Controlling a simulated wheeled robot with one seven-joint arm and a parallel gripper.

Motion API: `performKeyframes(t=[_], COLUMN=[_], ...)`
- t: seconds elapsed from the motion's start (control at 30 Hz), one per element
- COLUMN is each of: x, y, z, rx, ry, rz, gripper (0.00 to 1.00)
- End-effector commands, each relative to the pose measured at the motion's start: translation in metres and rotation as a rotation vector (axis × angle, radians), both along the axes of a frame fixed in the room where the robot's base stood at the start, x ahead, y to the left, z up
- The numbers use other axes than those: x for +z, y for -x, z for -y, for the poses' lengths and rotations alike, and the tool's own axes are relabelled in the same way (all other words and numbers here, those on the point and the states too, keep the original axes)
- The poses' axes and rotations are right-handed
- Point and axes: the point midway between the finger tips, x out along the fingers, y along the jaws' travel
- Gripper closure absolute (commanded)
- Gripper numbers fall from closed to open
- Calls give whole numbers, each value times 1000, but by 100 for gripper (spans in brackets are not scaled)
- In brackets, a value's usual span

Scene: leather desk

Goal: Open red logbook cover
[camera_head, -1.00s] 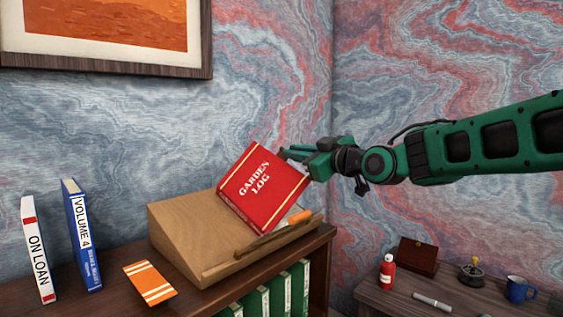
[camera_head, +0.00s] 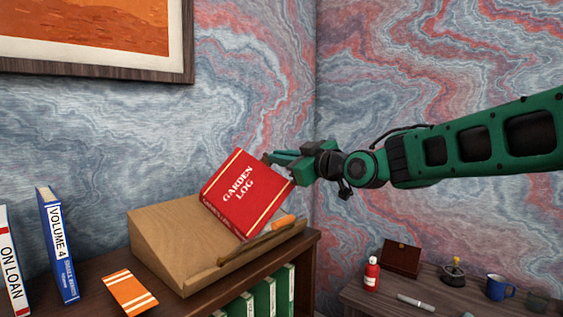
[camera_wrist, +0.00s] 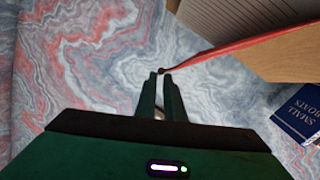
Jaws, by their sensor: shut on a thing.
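The red logbook (camera_head: 246,192), titled GARDEN LOG, is on a sloped wooden stand (camera_head: 165,240). Its cover stands tilted up off the stand in the head view. In the wrist view the red cover (camera_wrist: 235,48) shows nearly edge-on, with lined pages (camera_wrist: 235,18) beside it. My gripper (camera_head: 268,158) is at the cover's upper right edge. The exact grip is too small to see clearly.
An orange-handled tool (camera_head: 283,222) lies by the stand's front ledge. Upright books (camera_head: 57,245) and an orange striped card (camera_head: 130,292) are to the left. A lower desk at right holds a red bottle (camera_head: 372,274) and a blue mug (camera_head: 497,287). Walls stand close behind.

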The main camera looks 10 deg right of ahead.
Motion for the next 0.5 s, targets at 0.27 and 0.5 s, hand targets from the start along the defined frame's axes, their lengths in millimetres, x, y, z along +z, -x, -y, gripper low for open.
performKeyframes(t=[0.27,0.5], x=[0,0], y=[1,1], z=[-3,-2], rx=[5,4], ry=[-1,0], rz=[-1,-1], gripper=[87,60])
